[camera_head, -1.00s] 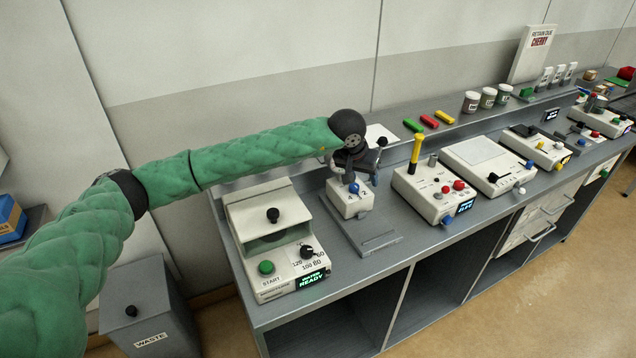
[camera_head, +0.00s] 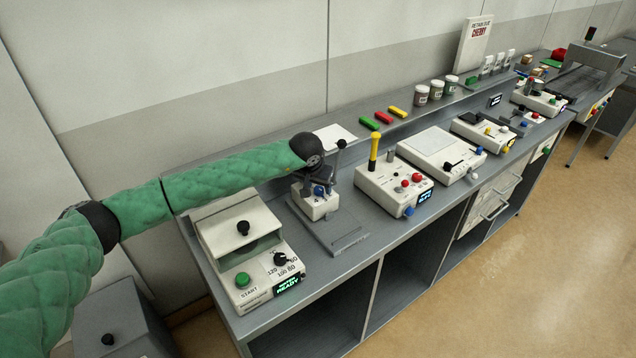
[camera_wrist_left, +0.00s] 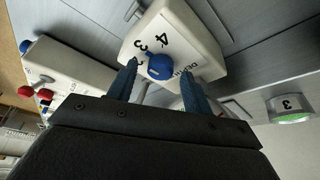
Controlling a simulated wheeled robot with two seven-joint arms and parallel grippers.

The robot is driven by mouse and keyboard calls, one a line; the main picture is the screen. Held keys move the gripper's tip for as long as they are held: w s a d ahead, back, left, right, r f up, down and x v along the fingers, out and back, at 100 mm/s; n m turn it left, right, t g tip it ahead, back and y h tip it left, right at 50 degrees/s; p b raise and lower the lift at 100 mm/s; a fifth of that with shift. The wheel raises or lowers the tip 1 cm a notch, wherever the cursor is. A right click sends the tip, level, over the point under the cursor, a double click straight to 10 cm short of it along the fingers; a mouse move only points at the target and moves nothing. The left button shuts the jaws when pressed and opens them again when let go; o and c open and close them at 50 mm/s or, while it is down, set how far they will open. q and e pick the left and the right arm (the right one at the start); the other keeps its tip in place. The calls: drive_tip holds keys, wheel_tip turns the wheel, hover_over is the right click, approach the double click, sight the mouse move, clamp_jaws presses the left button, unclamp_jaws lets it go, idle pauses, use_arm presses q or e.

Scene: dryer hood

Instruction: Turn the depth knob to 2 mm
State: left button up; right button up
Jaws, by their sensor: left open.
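The blue depth knob (camera_head: 319,191) sits on a small white device (camera_head: 317,209) with a grey base plate on the bench. In the left wrist view the knob (camera_wrist_left: 160,67) is round and blue, beside the printed digits 4 and 3 and the word DEPTH. Another digit is partly hidden by a finger, and I cannot tell which mark the knob points to. My left gripper (camera_wrist_left: 159,82) is open, with one blue finger on each side of the knob. I cannot tell whether the fingers touch it. My right gripper is not in view.
A white unit with a green START button (camera_head: 243,279) and a READY display stands left of the device. A white box with a yellow lever (camera_head: 374,152) stands to its right. A dark upright lever (camera_head: 340,158) rises close behind my gripper.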

use_arm(q)
drive_tip(key=shift+w+f, duration=0.1)
drive_tip(key=shift+f, duration=0.15)
drive_tip(key=c, duration=1)
drive_tip(key=shift+o, duration=0.2)
